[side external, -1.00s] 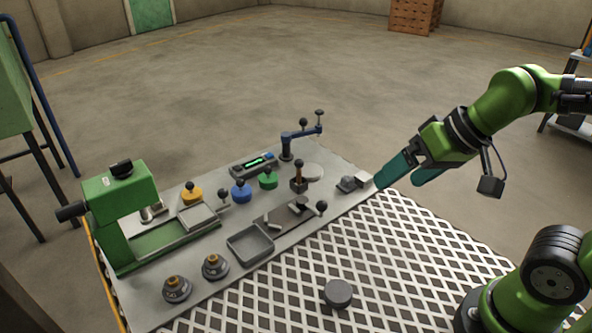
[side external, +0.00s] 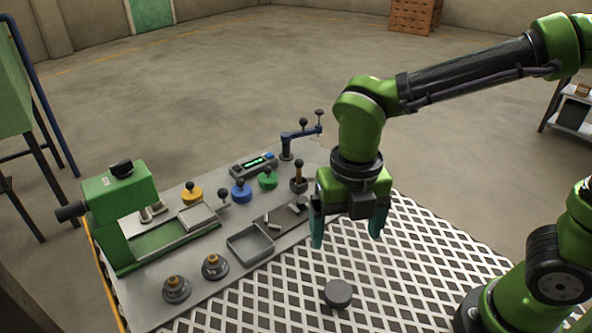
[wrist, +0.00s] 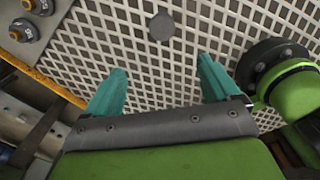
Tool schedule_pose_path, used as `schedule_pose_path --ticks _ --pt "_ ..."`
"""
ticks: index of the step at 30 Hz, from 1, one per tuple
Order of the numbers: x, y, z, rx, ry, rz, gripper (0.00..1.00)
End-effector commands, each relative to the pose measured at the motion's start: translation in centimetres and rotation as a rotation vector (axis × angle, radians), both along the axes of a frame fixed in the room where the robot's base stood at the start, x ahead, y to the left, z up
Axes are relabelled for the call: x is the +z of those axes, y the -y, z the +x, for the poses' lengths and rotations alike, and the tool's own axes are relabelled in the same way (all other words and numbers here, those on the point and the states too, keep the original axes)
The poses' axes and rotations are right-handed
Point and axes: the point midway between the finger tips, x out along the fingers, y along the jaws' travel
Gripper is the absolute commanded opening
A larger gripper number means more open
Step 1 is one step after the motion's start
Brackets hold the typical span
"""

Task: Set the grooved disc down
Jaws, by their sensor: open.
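A dark grey disc (side external: 338,293) lies flat on the white lattice surface, near the front of the side view; I take it as the grooved disc, though no groove can be made out. It also shows in the wrist view (wrist: 162,27), near the top and in line with the gap between the fingers. My gripper (side external: 347,236) points down above the lattice, with its teal fingers spread and nothing between them. The fingers also show open in the wrist view (wrist: 162,68). The disc is apart from both fingers.
A grey plate to the left carries a green press (side external: 118,195), a shallow square tray (side external: 250,244), two weights with brass knobs (side external: 177,289) and several coloured knobs. A blue crank post (side external: 287,148) stands at the plate's back. The lattice (side external: 420,255) around the disc is clear.

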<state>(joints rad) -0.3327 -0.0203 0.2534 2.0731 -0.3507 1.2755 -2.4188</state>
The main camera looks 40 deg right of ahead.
Motion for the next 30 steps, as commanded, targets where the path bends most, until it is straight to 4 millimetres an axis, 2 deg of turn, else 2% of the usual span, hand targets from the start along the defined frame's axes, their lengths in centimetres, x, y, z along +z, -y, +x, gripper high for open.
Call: schedule_pose_path --ticks 5,8,19,30 --pt "-0.5 0.1 -0.1 0.101 -0.008 -0.004 0.89" --pt "-2.0 0.1 -0.2 0.107 -0.01 -0.005 0.89" --pt "-9.8 0.2 -0.2 0.103 -0.011 -0.005 0.89" --pt "-13.2 0.4 0.0 0.101 -0.009 -0.003 0.89"
